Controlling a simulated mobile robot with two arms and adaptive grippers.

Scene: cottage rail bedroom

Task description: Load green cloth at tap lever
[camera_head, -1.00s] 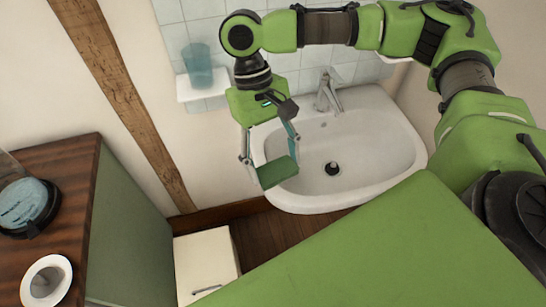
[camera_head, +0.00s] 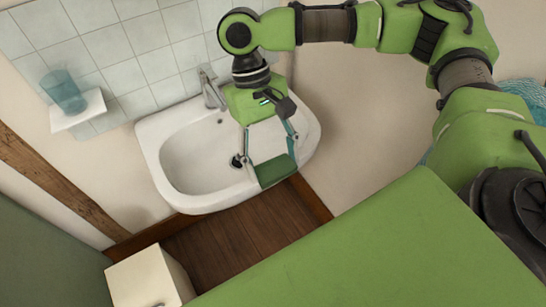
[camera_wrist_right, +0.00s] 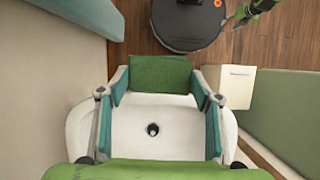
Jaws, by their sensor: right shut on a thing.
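The green cloth (camera_head: 274,170) is a small dark green folded piece. My right gripper (camera_head: 270,158) is shut on it, and the cloth hangs over the front right rim of the sink in the head view. In the right wrist view the cloth (camera_wrist_right: 160,73) shows between the two fingers (camera_wrist_right: 160,90), above the sink. The tap (camera_head: 212,92) is chrome, at the back of the sink, with its lever (camera_head: 206,73) on top. It is up and to the left of the gripper, apart from the cloth. My left gripper does not show clearly.
The white sink (camera_head: 165,150) has a dark drain (camera_head: 235,161). A small wall shelf (camera_head: 78,112) holds a teal cup (camera_head: 64,92) at left. A cream box-like cabinet (camera_head: 148,280) stands on the wooden floor (camera_head: 235,235) at lower left.

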